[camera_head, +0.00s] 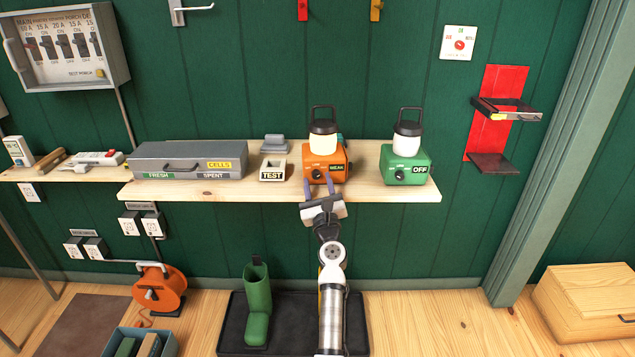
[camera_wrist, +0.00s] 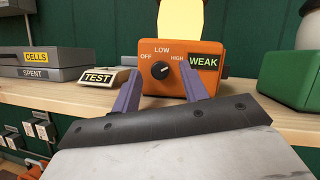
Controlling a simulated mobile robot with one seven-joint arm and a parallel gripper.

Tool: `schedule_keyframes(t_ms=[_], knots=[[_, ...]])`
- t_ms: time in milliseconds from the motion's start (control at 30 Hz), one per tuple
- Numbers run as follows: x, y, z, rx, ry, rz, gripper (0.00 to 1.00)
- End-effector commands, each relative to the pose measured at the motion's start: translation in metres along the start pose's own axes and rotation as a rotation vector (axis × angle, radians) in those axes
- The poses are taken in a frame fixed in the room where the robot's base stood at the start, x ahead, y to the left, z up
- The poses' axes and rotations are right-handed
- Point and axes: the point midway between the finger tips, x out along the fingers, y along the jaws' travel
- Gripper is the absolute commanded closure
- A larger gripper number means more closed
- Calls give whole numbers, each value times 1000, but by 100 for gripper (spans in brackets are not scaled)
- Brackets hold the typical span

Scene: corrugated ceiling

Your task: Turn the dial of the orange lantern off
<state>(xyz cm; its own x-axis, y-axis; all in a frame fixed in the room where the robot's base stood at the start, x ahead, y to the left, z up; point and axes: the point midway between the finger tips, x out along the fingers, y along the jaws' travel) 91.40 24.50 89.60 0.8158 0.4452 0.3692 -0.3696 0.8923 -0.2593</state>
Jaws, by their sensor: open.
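The orange lantern (camera_head: 340,156) stands on the wooden shelf; its base fills the middle of the wrist view (camera_wrist: 205,52), with a glowing yellowish globe (camera_wrist: 193,18) above. Its black round dial (camera_wrist: 160,70) sits on the front face among OFF, LOW and HIGH marks. The dial's small light mark seems to face up and right, toward HIGH, but it is tiny. A WEAK label (camera_wrist: 203,62) is right of it. My gripper (camera_head: 319,182) is open in front of the lantern, its purple fingers (camera_wrist: 158,84) either side of the dial. I cannot tell whether they touch it.
A green lantern (camera_head: 404,165) labelled OFF stands to the right on the shelf (camera_head: 230,190). A TEST block (camera_head: 272,171) and a grey cells case (camera_head: 188,160) are to the left. The green wall is close behind. The shelf's front edge lies under my fingers.

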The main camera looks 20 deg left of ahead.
Motion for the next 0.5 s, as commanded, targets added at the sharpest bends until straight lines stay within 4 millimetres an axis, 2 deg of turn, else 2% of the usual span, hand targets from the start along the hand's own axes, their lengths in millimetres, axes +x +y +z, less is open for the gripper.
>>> schedule_keyframes(t_ms=[133, 433, 500], knots=[[8, 0, 0, 0, 0, 0, 56], [10, 0, 0, 0, 0, 0, 56], [10, 0, 0, 0, 0, 0, 65]])
